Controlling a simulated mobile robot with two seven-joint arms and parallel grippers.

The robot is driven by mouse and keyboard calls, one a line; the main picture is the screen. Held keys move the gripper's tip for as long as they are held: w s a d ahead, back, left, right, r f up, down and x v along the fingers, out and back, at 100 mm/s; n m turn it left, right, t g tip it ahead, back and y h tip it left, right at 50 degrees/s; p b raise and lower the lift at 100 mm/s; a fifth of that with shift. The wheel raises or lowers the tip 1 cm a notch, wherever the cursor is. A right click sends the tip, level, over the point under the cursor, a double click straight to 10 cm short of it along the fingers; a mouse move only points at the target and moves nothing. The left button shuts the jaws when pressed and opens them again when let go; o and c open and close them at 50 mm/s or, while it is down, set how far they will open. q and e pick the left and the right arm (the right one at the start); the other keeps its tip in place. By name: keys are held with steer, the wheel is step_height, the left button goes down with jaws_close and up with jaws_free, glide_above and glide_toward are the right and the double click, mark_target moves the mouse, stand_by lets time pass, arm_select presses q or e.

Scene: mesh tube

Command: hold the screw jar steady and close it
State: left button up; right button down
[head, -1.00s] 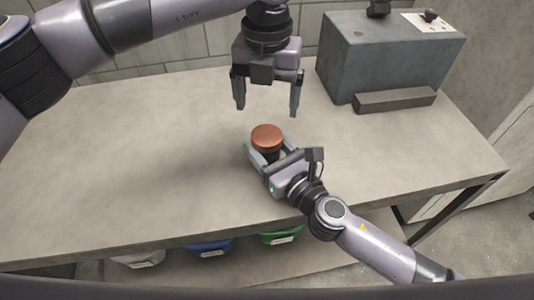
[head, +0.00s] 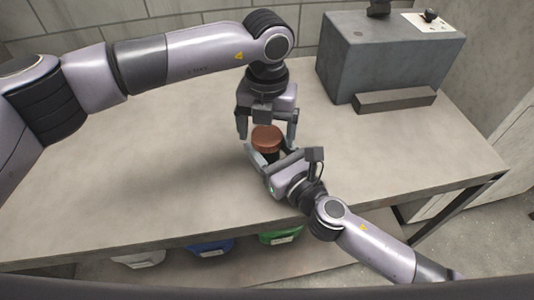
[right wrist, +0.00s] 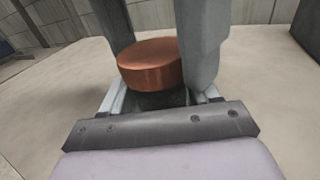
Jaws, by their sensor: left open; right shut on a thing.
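The screw jar (right wrist: 160,98) has a dark body and stands upright on the table. Its copper-brown lid (head: 267,137) sits on top of it. My right gripper (head: 266,160) is shut around the jar's body, low down, and hides most of it. My left gripper (head: 266,136) is open, pointing down, with one finger on each side of the lid. In the right wrist view the lid (right wrist: 150,64) shows between the left gripper's two grey fingers. I cannot tell whether the lid is threaded on or only resting.
The grey table top (head: 140,150) is clear to the left. A grey box-shaped machine (head: 385,60) stands at the back right, with a low bar (head: 395,100) in front of it. White, blue and green bins (head: 210,247) sit under the front edge.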

arm_select(q)
steer(key=c, duration=1.1)
steer(key=m, duration=1.1)
steer(key=o, duration=1.2)
steer(key=shift+c, duration=0.2)
steer(key=shift+r, duration=2.3)
steer(key=shift+c, duration=0.3)
